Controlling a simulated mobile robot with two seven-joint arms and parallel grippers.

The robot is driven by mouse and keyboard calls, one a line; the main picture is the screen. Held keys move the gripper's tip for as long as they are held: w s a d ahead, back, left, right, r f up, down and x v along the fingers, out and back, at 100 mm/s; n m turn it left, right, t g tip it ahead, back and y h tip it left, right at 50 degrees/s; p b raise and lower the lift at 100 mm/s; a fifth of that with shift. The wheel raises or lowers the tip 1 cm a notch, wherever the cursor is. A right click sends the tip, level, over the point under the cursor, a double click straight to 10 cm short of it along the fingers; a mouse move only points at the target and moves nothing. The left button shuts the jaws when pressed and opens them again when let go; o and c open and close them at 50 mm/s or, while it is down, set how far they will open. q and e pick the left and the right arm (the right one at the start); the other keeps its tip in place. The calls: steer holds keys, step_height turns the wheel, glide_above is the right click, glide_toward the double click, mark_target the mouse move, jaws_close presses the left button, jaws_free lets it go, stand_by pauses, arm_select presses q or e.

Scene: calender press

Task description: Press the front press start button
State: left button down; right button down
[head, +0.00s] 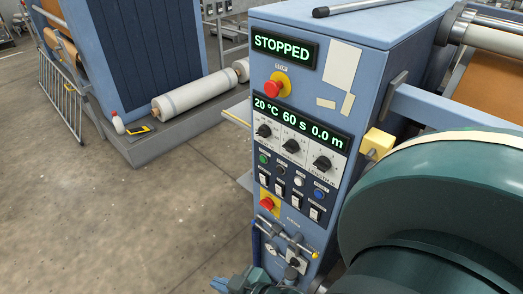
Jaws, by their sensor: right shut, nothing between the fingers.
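The press control panel (297,136) faces me on the end of a blue machine cabinet. A small green button (264,159) is at the left end of a row, with black (281,169), white (299,180) and blue (319,193) buttons to its right. Their labels are too small to read, so I cannot confirm which is start. The upper display (282,48) reads STOPPED. My right gripper (222,284) is at the bottom edge, partly cut off, shut and empty, below the panel and apart from the buttons. My left gripper is not in view.
A red emergency button (274,89) sits high on the panel, and another red button (266,203) sits below the row. Valves and pipes (285,238) project beneath the panel. A yellow block (377,143) juts out at right. The floor (130,215) at left is clear.

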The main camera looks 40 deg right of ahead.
steer(key=w+d+r+t+h+b, duration=0.1)
steer(key=w+d+r+t, duration=0.15)
steer(key=w, duration=0.35)
steer(key=w+d+r+t+h+b, duration=0.1)
steer(key=w+t, duration=0.3)
steer(key=w, duration=0.2)
arm_select(q)
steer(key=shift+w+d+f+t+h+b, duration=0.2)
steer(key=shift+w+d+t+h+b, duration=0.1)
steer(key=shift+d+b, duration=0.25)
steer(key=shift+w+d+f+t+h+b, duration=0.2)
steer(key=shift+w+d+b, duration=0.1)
steer(key=shift+b, duration=0.4)
arm_select(e)
steer(key=w+d+r+m+g+h, duration=0.1)
steer(key=w+d+m+h, duration=0.1)
steer(key=d+h, duration=0.4)
steer(key=w+d+r+m+g+h, duration=0.1)
steer(key=w+d+m+h, duration=0.2)
steer(key=d+h, duration=0.4)
steer(key=m+h, duration=0.1)
steer(key=h, duration=0.2)
steer(key=shift+d, duration=0.3)
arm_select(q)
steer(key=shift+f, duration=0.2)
arm_select(e)
steer(key=shift+w+d, duration=0.1)
steer(key=shift+d, duration=0.05)
